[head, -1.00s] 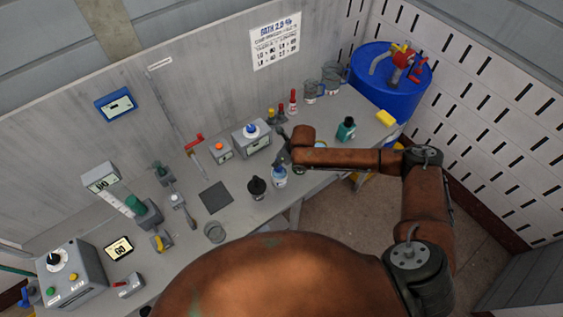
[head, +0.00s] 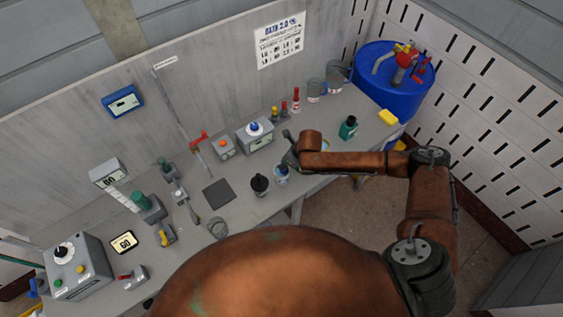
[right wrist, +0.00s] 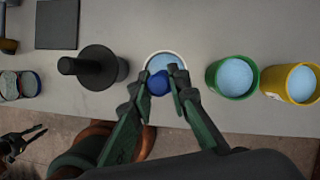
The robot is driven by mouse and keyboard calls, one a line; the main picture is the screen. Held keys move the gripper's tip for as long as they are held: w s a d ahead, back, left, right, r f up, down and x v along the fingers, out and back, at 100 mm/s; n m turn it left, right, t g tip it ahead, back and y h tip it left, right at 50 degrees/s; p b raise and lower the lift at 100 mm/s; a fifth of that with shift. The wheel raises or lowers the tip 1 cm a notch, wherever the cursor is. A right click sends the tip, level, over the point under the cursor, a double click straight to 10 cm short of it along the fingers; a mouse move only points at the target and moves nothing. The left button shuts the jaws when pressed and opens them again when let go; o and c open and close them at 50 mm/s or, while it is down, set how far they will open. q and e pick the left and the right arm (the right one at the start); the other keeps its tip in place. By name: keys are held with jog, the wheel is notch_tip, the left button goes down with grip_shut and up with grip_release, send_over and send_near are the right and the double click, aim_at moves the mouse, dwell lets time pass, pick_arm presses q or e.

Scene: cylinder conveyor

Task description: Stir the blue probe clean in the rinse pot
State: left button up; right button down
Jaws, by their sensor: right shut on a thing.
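My right gripper (right wrist: 161,80) is shut on the blue probe (right wrist: 158,84), whose round blue top shows between the fingertips. It is above a white-rimmed pot (right wrist: 153,58) of light blue liquid, probably the rinse pot. The probe covers part of the pot's opening, and its lower end is hidden, so I cannot tell how deep it is. In the head view the pot (head: 281,180) stands near the bench's front edge, and my right gripper (head: 288,162) is just above it. A dark pronged shape, perhaps my left gripper (right wrist: 24,136), shows low in the right wrist view.
A black knobbed object (right wrist: 100,68) stands just left of the pot. A green pot (right wrist: 232,79) and a yellow pot (right wrist: 293,84), both with light blue liquid, stand to the right. A dark square pad (head: 218,193) lies further left. The bench's front edge is close.

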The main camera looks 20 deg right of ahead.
jog(key=shift+p, duration=0.95)
jog(key=shift+w+a, duration=0.3)
jog(key=shift+w, duration=0.35)
dwell(0.9)
notch_tip(320, 180, up, 3)
jog(key=p, duration=0.3)
notch_tip(320, 180, up, 8)
dwell(1.1)
